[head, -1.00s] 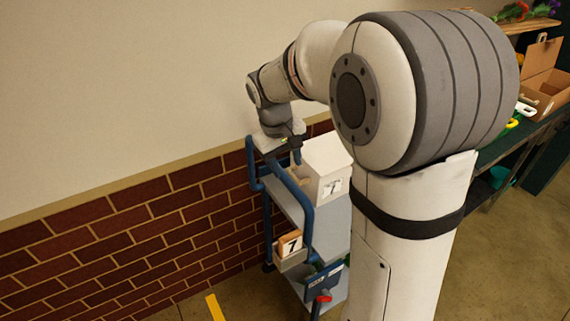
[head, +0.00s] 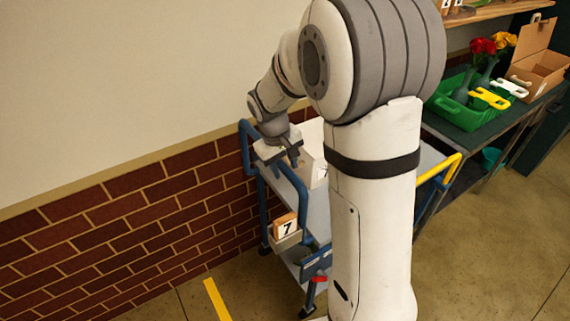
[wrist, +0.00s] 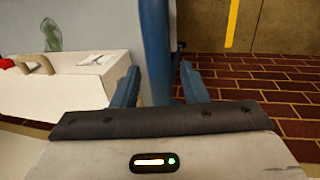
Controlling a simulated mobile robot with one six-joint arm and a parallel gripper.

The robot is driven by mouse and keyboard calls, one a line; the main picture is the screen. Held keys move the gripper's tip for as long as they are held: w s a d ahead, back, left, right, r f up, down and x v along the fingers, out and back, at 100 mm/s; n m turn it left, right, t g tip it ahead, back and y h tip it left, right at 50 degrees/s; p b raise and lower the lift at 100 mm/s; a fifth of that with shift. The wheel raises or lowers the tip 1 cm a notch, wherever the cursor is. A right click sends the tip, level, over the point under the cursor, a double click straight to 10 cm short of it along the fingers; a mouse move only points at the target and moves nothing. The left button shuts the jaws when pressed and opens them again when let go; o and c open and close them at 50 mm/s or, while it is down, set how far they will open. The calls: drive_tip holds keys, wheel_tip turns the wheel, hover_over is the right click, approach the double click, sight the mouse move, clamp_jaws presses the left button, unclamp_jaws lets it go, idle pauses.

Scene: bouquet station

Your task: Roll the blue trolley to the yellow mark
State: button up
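The blue trolley (head: 316,212) stands against the brick wall, with grey shelves and a blue tubular frame. A white box (head: 313,150) is on its top shelf, and a tag reading 7 (head: 285,227) hangs at its near end. The yellow mark (head: 217,300) is a strip on the floor left of the trolley; it also shows in the wrist view (wrist: 232,22). My gripper (head: 283,160) is at the trolley's near-end handle. In the wrist view its fingers (wrist: 160,90) are apart, with a blue bar (wrist: 155,45) between them and a narrow gap on the right.
A yellow handle (head: 445,168) shows behind my arm, which hides part of the trolley. A dark bench (head: 480,145) at right holds a green tray (head: 455,110) with flowers and a cardboard box (head: 540,70). Floor left of the trolley is clear apart from the strip.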

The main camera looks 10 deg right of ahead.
clamp_jaws()
idle(0.5)
